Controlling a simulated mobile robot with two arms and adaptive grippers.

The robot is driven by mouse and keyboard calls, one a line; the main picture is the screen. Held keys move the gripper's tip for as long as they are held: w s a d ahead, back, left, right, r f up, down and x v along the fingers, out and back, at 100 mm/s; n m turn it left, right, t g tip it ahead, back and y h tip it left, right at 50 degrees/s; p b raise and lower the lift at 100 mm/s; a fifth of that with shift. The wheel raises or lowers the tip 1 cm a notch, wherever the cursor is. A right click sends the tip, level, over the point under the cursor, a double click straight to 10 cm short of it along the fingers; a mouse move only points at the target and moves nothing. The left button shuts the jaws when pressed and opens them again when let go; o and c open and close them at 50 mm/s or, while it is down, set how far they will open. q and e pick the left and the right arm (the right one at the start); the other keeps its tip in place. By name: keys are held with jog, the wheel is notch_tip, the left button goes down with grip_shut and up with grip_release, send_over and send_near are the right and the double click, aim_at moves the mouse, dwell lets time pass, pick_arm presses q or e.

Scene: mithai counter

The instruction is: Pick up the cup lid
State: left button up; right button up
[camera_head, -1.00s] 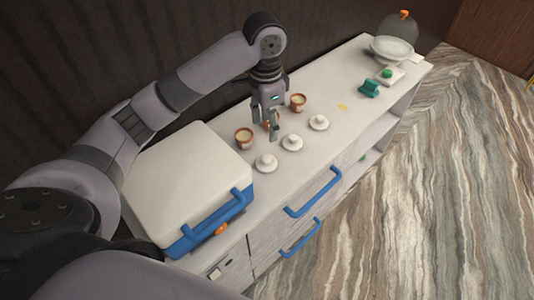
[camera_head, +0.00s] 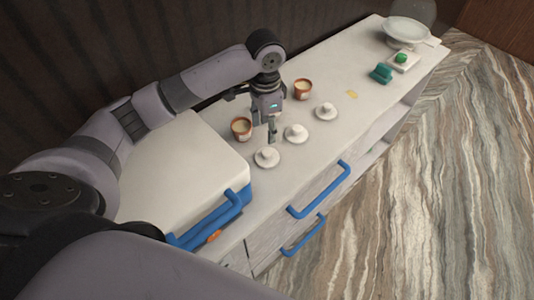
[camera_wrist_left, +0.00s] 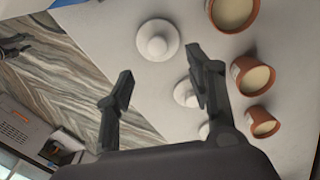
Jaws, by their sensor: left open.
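Three white round lids with knobs lie in a row on the counter: a near-left lid (camera_head: 267,158), a middle lid (camera_head: 295,134) and a far-right lid (camera_head: 326,112). In the left wrist view, one lid (camera_wrist_left: 157,42) shows whole; another lid (camera_wrist_left: 185,93) is partly covered by a finger. My left gripper (camera_head: 269,132) points down, open and empty, above the counter just behind the near-left and middle lids. Its spread fingers (camera_wrist_left: 160,84) also show in the left wrist view. My right gripper is not in view.
Brown cups stand behind the lids, one at left (camera_head: 241,129) and one at right (camera_head: 303,89); the wrist view shows another cup (camera_wrist_left: 254,79) between. A white cooler box (camera_head: 185,165) stands at left. Farther right are a green item (camera_head: 381,73) and a glass-domed stand (camera_head: 406,32).

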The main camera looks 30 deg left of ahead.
pick_arm(q)
send_over(268, 151)
jog(key=f, duration=0.5)
jog(key=shift+w+a+f+p, duration=0.1)
jog(key=shift+a+f+p, duration=0.1)
jog(key=shift+a+p, duration=0.15)
jog(key=shift+d+f+p, duration=0.15)
jog(key=shift+f+p, duration=0.15)
jog(key=shift+f, duration=0.2)
jog(key=f, duration=0.2)
jog(key=f+p, duration=0.1)
jog(key=shift+d+f, duration=0.25)
jog(key=shift+f, duration=0.4)
jog(key=c, duration=0.8)
